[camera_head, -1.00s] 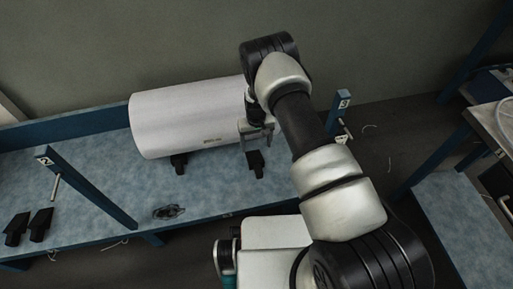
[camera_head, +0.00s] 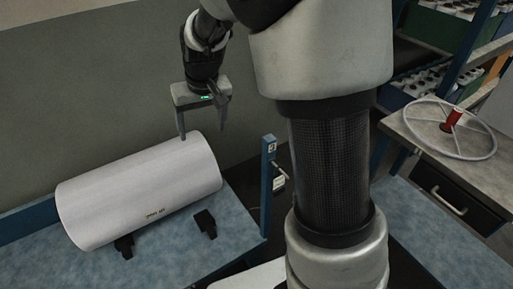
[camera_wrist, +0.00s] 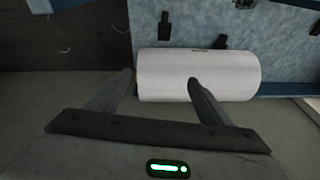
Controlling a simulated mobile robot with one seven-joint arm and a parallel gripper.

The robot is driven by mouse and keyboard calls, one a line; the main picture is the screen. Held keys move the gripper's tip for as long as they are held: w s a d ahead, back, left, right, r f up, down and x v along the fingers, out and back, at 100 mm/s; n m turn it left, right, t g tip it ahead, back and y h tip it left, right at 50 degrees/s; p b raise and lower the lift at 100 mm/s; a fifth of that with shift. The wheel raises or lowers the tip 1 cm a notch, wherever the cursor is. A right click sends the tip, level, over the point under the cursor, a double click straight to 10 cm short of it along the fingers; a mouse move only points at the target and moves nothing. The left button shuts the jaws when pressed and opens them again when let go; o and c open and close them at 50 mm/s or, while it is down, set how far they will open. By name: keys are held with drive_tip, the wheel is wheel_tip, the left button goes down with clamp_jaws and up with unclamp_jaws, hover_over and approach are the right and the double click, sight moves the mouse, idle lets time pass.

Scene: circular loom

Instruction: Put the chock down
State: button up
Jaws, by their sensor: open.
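A black chock (camera_head: 206,223) sits on the blue tabletop near the right end of the white roll (camera_head: 140,190). It stands in front of the roll with a small gap in the head view. A second black chock (camera_head: 124,246) is at the roll's front lower side, partly hidden by it. The wrist view shows the two chocks (camera_wrist: 164,22) (camera_wrist: 220,41) beyond the roll (camera_wrist: 225,75). My gripper (camera_head: 203,134) is open and empty, raised above and behind the roll's right end. Its fingers (camera_wrist: 159,80) point downward, with nothing between them.
The blue tabletop (camera_head: 180,255) has free room in front of the roll. A blue post (camera_head: 267,185) stands at its right end. A grey bench (camera_head: 425,150) with a wheel-like ring and red spool is at right. A wall rises behind the roll.

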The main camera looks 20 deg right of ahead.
drive_tip(key=s+d+r+t, duration=0.1)
drive_tip(key=s+r, duration=0.3)
drive_tip(key=s, duration=0.4)
drive_tip(key=s+d+r+t, duration=0.1)
drive_tip(key=s+d+r, duration=0.2)
drive_tip(key=s, duration=0.5)
drive_tip(key=s+d+r+h, duration=0.1)
drive_tip(key=s+r, duration=0.3)
drive_tip(key=s, duration=0.4)
drive_tip(key=shift+s+d+r+m+t, duration=0.2)
drive_tip(key=shift+d+r+m+t, duration=0.1)
drive_tip(key=shift+d+m+t, duration=0.15)
drive_tip(key=shift+c, duration=0.3)
